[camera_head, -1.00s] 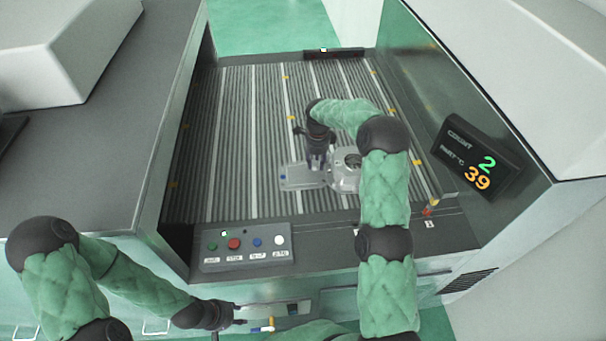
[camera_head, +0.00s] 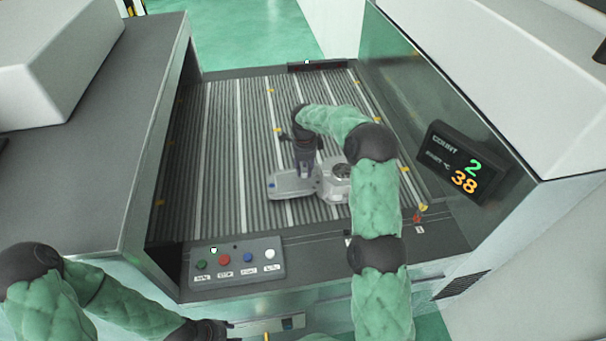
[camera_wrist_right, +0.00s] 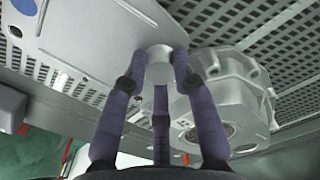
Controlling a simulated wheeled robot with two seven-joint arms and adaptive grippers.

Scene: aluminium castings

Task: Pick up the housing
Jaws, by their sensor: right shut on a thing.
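The housing is a grey metal casting with a flat plate (camera_head: 290,184) on the left and a round hollow body on the right. It is over the ribbed conveyor bed (camera_head: 225,150). My right gripper (camera_head: 305,168) reaches down from above onto the middle of the housing. In the right wrist view its dark fingers (camera_wrist_right: 160,75) close around a short round boss of the housing (camera_wrist_right: 235,95). I cannot tell whether the housing touches the bed. My left gripper (camera_head: 222,331) is low at the bottom edge, away from the housing, its fingers partly cut off.
A button panel (camera_head: 236,262) sits at the bed's front edge. A display (camera_head: 463,163) showing 2 and 38 stands on the right wall. High side walls flank the bed. The bed left of and behind the housing is clear.

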